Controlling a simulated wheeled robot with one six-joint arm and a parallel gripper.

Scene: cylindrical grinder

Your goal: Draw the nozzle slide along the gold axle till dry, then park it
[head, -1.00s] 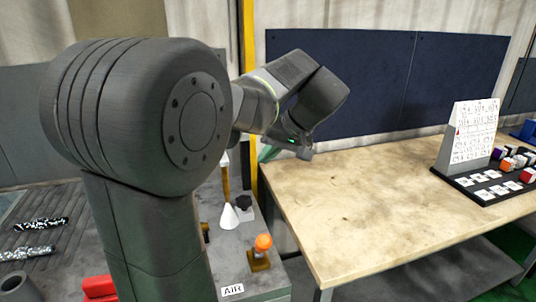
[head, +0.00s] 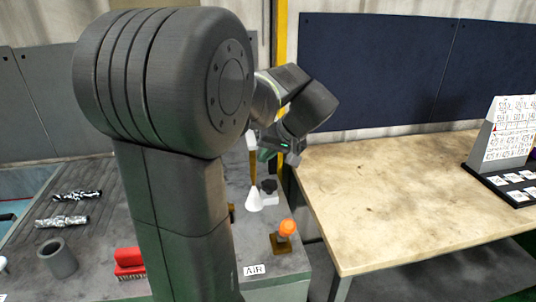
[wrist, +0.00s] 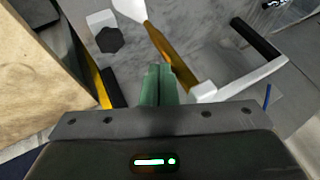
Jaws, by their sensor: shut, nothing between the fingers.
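A gold rod (wrist: 171,50), which looks like the axle, runs slantwise in the wrist view from a white cone (wrist: 130,8) to a white block (wrist: 205,91). In the head view the gold rod (head: 253,167) stands above the white cone (head: 254,201). A white bracket with a black grip (wrist: 256,40) reaches out from the block. I cannot tell which white part is the nozzle slide. My gripper (wrist: 157,72) has its green fingers shut and empty, just left of the rod. The fingers also show in the head view (head: 266,154), partly hidden by the wrist.
A dark hexagonal knob (wrist: 110,40) sits near the cone. An orange knob (head: 287,228) stands by the AIR label (head: 254,270). A red block (head: 129,261), grey cup (head: 59,258) and patterned shafts lie left. A wooden table (head: 385,200) is right, its near area clear.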

